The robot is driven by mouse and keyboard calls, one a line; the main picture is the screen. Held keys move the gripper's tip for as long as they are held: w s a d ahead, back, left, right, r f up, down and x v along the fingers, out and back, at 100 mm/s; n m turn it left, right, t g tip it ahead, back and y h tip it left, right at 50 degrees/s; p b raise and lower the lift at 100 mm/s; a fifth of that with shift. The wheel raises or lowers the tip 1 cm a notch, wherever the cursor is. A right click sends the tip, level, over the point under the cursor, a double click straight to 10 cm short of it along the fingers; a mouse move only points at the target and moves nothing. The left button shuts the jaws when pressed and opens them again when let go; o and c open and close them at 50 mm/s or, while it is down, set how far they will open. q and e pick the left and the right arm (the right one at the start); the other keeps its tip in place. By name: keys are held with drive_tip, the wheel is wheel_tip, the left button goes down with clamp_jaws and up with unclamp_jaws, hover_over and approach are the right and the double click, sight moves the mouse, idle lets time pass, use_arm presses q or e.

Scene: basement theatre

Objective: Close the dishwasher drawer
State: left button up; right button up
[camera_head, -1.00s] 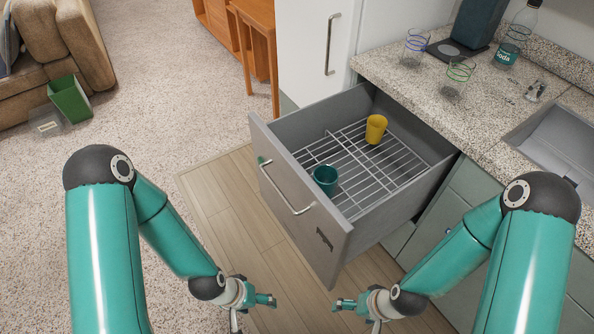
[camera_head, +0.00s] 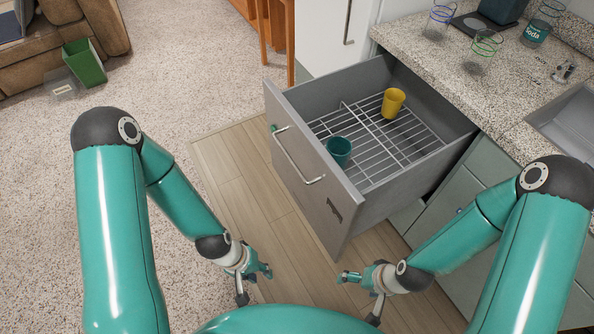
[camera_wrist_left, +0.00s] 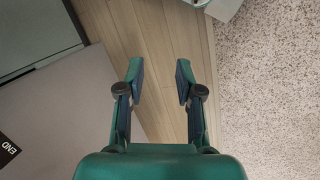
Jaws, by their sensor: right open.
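The dishwasher drawer (camera_head: 308,172) stands pulled out from under the counter, with a grey front and a bar handle (camera_head: 298,160). Its wire rack (camera_head: 375,158) holds a teal cup (camera_head: 338,151) and a yellow cup (camera_head: 393,103), both upright. My left gripper (camera_head: 262,285) is in front of the drawer, lower in the picture and apart from the handle. In the left wrist view its two fingers (camera_wrist_left: 159,78) are spread with nothing between them. A pale panel with a black label (camera_wrist_left: 55,120) lies to their left. My right gripper (camera_head: 358,290) is open and empty below the drawer front.
A green bin (camera_head: 84,62) stands far left.

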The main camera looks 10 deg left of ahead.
use_arm(q)
drive_tip(key=f+n+b, duration=0.1)
drive_tip(key=f+n+g+b, duration=0.1)
drive_tip(key=n, duration=0.1)
drive_tip(key=a+f+n+h+b, duration=0.1)
drive_tip(key=f+b, duration=0.1)
drive_tip(key=shift+s+a+f+n+g, duration=0.1)
drive_tip(key=shift+s+n+g, duration=0.2)
drive_tip(key=shift+s+g, duration=0.1)
drive_tip(key=c, duration=0.5)
drive_tip(key=n+b, duration=0.1)
drive_tip(key=w+n+h, duration=0.1)
drive_tip(key=n+h+b, duration=0.1)
drive_tip(key=shift+w+d+f+b, duration=0.15)
drive_tip(key=shift+d+f+b, duration=0.15)
drive_tip(key=shift+d+b, duration=0.1)
clamp_jaws()
drive_tip(key=n+t+h+b, duration=0.7)
drive_tip(key=n+t+b, duration=0.2)
drive_tip(key=n+t, duration=0.45)
approach(297, 162)
drive_tip(key=shift+n+g, duration=0.25)
drive_tip(key=shift+n, duration=0.2)
drive_tip(key=x, duration=0.7)
drive_tip(key=shift+w+d+r, duration=0.1)
drive_tip(key=shift+r, duration=0.1)
drive_tip(key=shift+w+b, duration=0.1)
drive_tip(key=shift+b, duration=0.2)
